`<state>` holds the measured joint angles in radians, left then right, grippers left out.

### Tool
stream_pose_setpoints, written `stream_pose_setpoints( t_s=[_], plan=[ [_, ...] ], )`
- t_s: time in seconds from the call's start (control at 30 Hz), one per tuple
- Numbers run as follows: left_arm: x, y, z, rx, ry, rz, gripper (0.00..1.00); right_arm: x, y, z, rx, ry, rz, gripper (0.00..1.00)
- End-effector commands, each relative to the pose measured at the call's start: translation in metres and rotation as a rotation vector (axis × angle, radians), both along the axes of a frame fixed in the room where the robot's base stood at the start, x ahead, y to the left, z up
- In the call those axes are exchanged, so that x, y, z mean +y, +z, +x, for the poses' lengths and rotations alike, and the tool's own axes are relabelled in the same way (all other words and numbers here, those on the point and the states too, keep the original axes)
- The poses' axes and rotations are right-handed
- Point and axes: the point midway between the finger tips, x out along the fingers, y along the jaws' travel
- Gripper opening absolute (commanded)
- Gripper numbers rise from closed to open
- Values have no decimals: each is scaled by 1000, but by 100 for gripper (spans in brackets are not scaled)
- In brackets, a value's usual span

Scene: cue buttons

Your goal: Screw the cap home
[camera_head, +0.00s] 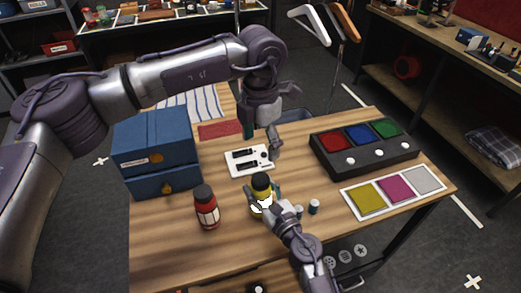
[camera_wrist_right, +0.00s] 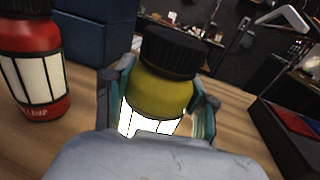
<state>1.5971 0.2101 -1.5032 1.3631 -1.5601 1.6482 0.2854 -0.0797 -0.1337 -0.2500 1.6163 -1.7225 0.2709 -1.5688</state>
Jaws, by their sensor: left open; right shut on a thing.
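A yellow lamp bottle (camera_head: 261,193) with a black cap (camera_head: 261,180) stands near the middle of the wooden table. My right gripper (camera_head: 263,197) is shut around its body from the front. In the right wrist view the yellow bottle (camera_wrist_right: 160,95) sits between the pads, with its lit white panel partly hidden by my gripper. Its black cap (camera_wrist_right: 172,52) sits on top; I cannot tell how tightly. My left gripper (camera_head: 263,142) is open and empty, pointing down over the white switch plate, behind the bottle and apart from the cap.
A red lamp bottle (camera_head: 206,210) with a black cap stands left of the yellow one. A blue box (camera_head: 157,152) is at the left. A white switch plate (camera_head: 238,168), a button box (camera_head: 328,164) and a colour-tile tray (camera_head: 352,209) lie around. A small cylinder (camera_head: 314,207) stands right of my right gripper.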

Motion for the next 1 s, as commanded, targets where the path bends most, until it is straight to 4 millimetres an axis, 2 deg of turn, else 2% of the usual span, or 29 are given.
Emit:
stream_pose_setpoints(
  t_s=[0.23, 0.27, 0.4, 0.43, 0.77, 0.87, 1.0],
  plan=[
    [0, 1, 0, 0, 0, 0, 77, 0, 0, 0, -1, 0, 0, 0],
    [0, 1, 0, 0, 0, 0, 77, 0, 0, 0, -1, 0, 0, 60],
    [0, 1, 0, 0, 0, 0, 77, 0, 0, 0, 0, 0, 0, 83],
    [0, 1, 0, 0, 0, 0, 77, 0, 0, 0, 0, 0, 0, 86],
    [0, 1, 0, -1, 0, -1, 77, -1, 0, -1, 0, 0, 0, 86],
    [0, 0, 0, -1, 0, -1, 77, -5, -1, -8, 1, -1, -2, 86],
    [0, 1, 0, -1, 0, -1, 77, -17, -1, -30, 2, 1, -3, 86]
  ],
)
